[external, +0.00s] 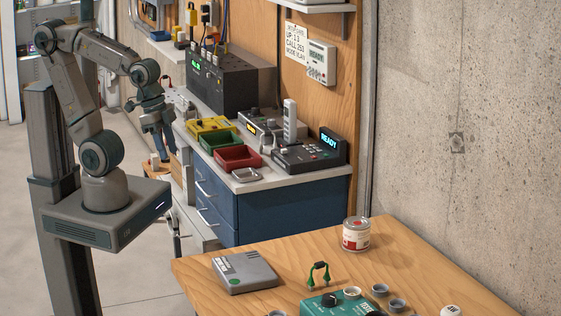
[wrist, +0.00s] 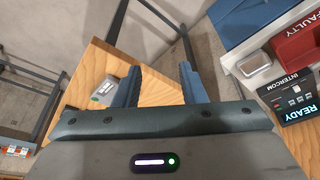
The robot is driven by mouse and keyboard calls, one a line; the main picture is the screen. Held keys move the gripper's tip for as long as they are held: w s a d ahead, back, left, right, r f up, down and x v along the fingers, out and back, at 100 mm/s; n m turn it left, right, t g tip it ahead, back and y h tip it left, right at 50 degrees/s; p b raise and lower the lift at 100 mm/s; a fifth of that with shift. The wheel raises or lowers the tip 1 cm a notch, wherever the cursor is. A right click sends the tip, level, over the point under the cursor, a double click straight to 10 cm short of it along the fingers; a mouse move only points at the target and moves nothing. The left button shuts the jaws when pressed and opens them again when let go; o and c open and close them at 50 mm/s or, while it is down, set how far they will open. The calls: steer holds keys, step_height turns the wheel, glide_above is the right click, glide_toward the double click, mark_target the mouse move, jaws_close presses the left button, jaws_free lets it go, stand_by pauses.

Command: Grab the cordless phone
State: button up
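The cordless phone (external: 290,121) looks like a pale grey handset. It stands upright on the counter at the back, behind the dark intercom unit (external: 306,153) with its lit READY display. My gripper (external: 158,140) hangs at the counter's left end, well to the left of the phone and apart from it. In the wrist view my gripper (wrist: 158,80) is open, with two blue fingers spread and nothing between them. The intercom (wrist: 293,97) shows at the right edge there; I cannot make out the phone in that view.
Green (external: 221,142) and red (external: 238,158) bins, a small metal tray (external: 246,175) and a yellow device (external: 211,126) crowd the counter front. A black panel box (external: 230,82) stands behind. A wooden table (external: 205,287) in front holds a can (external: 356,234) and a grey box (external: 244,272).

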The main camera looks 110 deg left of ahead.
steer(key=o, duration=0.7)
steer(key=w+a+r+n, duration=0.2)
steer(key=w+a+r, duration=0.3)
steer(key=w+a, duration=0.25)
steer(key=n+y+b, duration=0.3)
steer(key=n, duration=0.4)
glide_toward(289, 101)
steer(key=f, duration=0.1)
steer(key=p+x, duration=0.1)
steer(key=x, duration=0.7)
steer(key=shift+w+a, duration=0.1)
steer(key=shift+a, duration=0.15)
steer(key=shift+s+p+x, duration=0.2)
steer(key=shift+p+x, duration=0.2)
steer(key=shift+x, duration=1.05)
steer(key=shift+s+p+x, duration=0.2)
steer(key=shift+p+x, duration=0.2)
steer(key=shift+x, duration=1.05)
